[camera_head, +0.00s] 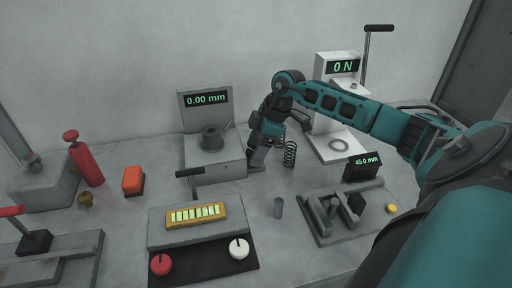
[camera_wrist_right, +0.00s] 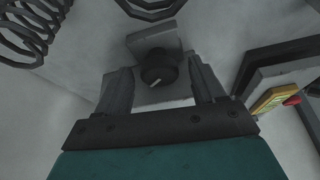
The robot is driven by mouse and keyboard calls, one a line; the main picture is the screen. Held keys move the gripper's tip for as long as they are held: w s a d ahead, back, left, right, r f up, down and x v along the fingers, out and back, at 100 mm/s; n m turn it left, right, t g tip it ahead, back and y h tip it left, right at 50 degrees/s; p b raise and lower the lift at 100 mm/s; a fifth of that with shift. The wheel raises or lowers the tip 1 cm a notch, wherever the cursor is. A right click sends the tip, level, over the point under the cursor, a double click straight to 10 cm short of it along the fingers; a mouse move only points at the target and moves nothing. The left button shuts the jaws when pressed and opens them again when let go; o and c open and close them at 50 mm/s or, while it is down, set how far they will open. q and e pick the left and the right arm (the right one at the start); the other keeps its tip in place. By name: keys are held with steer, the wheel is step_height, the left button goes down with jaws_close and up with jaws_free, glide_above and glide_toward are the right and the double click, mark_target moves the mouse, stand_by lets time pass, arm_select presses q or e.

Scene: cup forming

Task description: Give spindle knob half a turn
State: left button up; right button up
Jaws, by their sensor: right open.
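The spindle knob (camera_wrist_right: 158,68) is a dark round knob with a pale pointer line, on a grey block. In the right wrist view it lies between the two fingers of my right gripper, with a visible gap at each side. My right gripper (camera_head: 258,160) is open, low at the right side of the grey gauge stand (camera_head: 214,170), whose display (camera_head: 206,99) reads 0.00 mm. A dark cup-like part (camera_head: 212,138) stands on top of the stand. In the head view my gripper hides the knob. My left gripper is not in view.
Coil springs (camera_head: 289,153) stand close right of my gripper. A white force tester (camera_head: 337,110) showing 0 N is behind right. A 45.0 mm gauge fixture (camera_head: 330,222) sits at front right. A small grey cylinder (camera_head: 278,207) and a panel with a yellow block (camera_head: 196,215) are in front.

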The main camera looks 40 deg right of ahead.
steer(key=c, duration=1.1)
steer(key=shift+o, duration=0.2)
steer(key=shift+w+r+n+g+p, duration=0.1)
steer(key=shift+r+n+g+p, duration=0.15)
steer(key=shift+n+p, duration=0.55)
steer(key=shift+f+n+g+y, duration=0.1)
steer(key=shift+n+g+y, duration=0.3)
steer(key=shift+n, duration=0.5)
steer(key=shift+f+n+p, duration=0.1)
steer(key=shift+n+p, duration=0.2)
steer(key=shift+n, duration=0.3)
steer(key=o, duration=1.1)
steer(key=shift+c, duration=0.2)
